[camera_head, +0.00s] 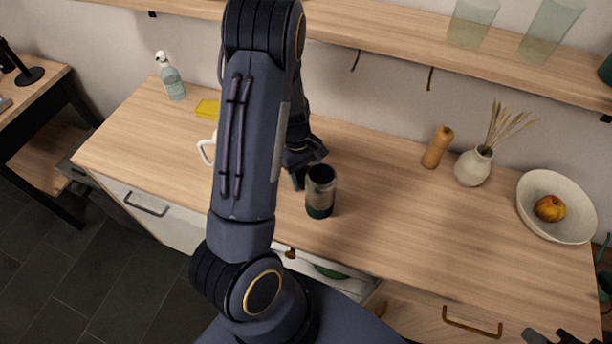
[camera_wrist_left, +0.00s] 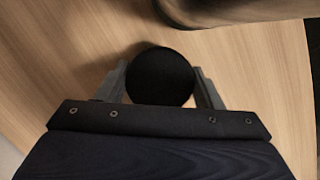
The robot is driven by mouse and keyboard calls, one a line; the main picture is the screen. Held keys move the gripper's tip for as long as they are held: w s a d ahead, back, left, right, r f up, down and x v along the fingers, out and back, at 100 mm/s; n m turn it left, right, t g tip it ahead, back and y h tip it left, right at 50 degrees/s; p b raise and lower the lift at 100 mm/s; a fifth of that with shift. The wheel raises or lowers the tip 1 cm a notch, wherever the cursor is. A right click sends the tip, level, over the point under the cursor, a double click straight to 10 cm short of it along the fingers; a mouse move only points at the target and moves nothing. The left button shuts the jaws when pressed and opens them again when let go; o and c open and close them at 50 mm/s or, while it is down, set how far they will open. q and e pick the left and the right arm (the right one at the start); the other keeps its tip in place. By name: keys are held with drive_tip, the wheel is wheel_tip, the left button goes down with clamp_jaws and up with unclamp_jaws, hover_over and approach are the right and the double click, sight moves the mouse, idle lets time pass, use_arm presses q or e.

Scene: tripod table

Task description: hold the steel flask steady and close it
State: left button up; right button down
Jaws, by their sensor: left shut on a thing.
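The steel flask (camera_head: 320,192) stands upright on the wooden counter, with a dark mouth, a grey upper body and a dark green base. My left gripper (camera_head: 300,172) is just behind and left of it in the head view, partly hidden by my own arm. In the left wrist view, my left gripper (camera_wrist_left: 161,82) is shut on a round black lid (camera_wrist_left: 161,76). Part of the flask (camera_wrist_left: 235,8) shows at that view's top edge, apart from the lid. My right gripper (camera_head: 556,337) is at the lower right corner, cut off by the frame, fingers apart and away from the flask.
A white mug (camera_head: 206,150), yellow sponge (camera_head: 207,108) and soap bottle (camera_head: 171,77) are on the left. A wooden mill (camera_head: 437,148), vase (camera_head: 473,167) and fruit bowl (camera_head: 569,225) stand right. The counter (camera_head: 400,225) right of the flask is clear. A shelf (camera_head: 390,50) hangs above.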

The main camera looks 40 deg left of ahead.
use_arm(q)
drive_tip(key=shift+r, duration=0.1)
drive_tip(key=shift+r, duration=0.2)
wheel_tip(320, 180, up, 2)
drive_tip(key=shift+w+r+b, duration=0.1)
drive_tip(key=shift+b, duration=0.25)
drive_tip(key=s+a+r, duration=0.2)
drive_tip(key=s+r, duration=0.3)
drive_tip(key=s, duration=0.1)
drive_tip(key=s+a+r, duration=0.2)
drive_tip(key=s+r, duration=0.3)
drive_tip(key=s, duration=0.2)
drive_tip(key=shift+s+a, duration=0.25)
drive_tip(key=shift+r, duration=0.1)
